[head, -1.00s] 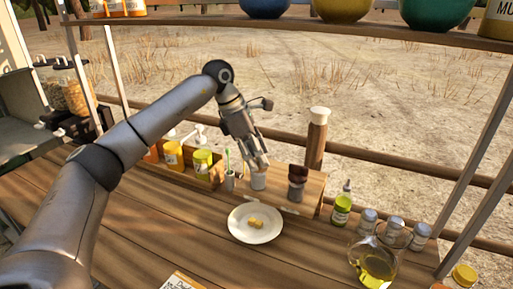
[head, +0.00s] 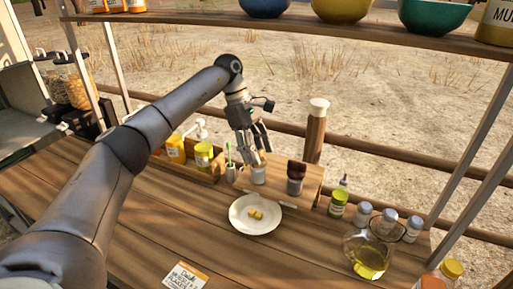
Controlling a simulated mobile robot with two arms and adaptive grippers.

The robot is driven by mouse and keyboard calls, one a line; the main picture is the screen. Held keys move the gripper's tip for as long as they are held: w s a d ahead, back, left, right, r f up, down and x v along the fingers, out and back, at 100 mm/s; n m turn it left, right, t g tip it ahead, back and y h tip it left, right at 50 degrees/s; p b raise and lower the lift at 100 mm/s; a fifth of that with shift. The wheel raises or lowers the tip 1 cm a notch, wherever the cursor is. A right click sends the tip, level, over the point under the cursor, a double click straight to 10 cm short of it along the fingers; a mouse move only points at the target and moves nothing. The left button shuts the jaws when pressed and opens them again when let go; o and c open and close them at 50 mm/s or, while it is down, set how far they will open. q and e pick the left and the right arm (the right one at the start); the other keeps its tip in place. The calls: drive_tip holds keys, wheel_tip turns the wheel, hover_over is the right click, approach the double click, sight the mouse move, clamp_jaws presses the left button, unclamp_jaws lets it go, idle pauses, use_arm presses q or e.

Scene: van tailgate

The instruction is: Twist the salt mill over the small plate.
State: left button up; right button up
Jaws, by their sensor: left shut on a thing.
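My left gripper (head: 257,162) comes down from above and is shut on the top of the pale container. Its fingers partly hide that top. The container is beside the plate, not over it. My right gripper is not in view.
A tall wooden mill with a white top (head: 315,135) stands behind the stand (head: 312,188). Yellow bottles (head: 203,156) are in a tray at left. A label card (head: 183,278) lies in front.

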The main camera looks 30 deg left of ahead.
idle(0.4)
use_arm(q)
drive_tip(key=o, duration=1)
